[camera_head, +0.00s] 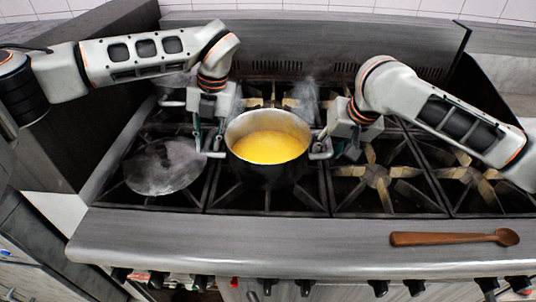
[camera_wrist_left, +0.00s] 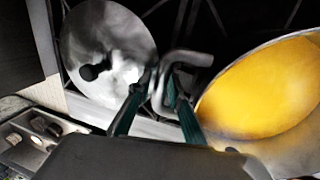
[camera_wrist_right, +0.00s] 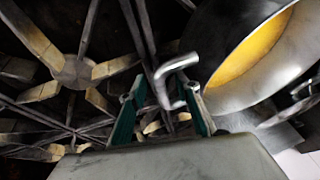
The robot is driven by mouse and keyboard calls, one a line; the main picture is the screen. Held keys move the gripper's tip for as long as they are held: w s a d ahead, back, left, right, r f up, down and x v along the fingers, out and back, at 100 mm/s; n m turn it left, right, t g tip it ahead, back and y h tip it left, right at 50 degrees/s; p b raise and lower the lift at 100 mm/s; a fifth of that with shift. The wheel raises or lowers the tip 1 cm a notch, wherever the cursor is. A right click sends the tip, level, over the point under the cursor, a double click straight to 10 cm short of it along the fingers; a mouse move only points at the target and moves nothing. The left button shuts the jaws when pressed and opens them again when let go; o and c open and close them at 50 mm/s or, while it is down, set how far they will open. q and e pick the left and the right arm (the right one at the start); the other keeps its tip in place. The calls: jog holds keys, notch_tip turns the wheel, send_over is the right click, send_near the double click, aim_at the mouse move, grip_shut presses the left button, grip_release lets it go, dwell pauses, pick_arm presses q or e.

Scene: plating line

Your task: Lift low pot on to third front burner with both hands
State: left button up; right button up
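The low pot (camera_head: 268,147) holds yellow liquid and sits level at the second front burner (camera_head: 262,197); I cannot see whether its base touches the grate. My left gripper (camera_head: 213,150) is at its left handle; in the left wrist view the fingers (camera_wrist_left: 160,85) close in on both sides of the handle (camera_wrist_left: 186,57). My right gripper (camera_head: 330,142) is at the right handle (camera_head: 321,152); in the right wrist view its fingers (camera_wrist_right: 160,90) stand apart, with the handle (camera_wrist_right: 165,75) between them. The third front burner (camera_head: 375,176) is bare.
A round grey lid (camera_head: 165,167) with a dark knob lies on the first front burner. A wooden spoon (camera_head: 455,238) lies on the front ledge (camera_head: 300,245), at the right. The fourth front burner (camera_head: 467,176) is bare. Steam or smoke rises behind the pot.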

pick_arm(q)
grip_shut()
pick_arm(e)
jog(key=c, duration=0.6)
grip_shut()
pick_arm(q)
jog(key=shift+w+r, duration=0.1)
jog(key=shift+r, duration=0.05)
pick_arm(e)
jog(key=shift+r, duration=0.2)
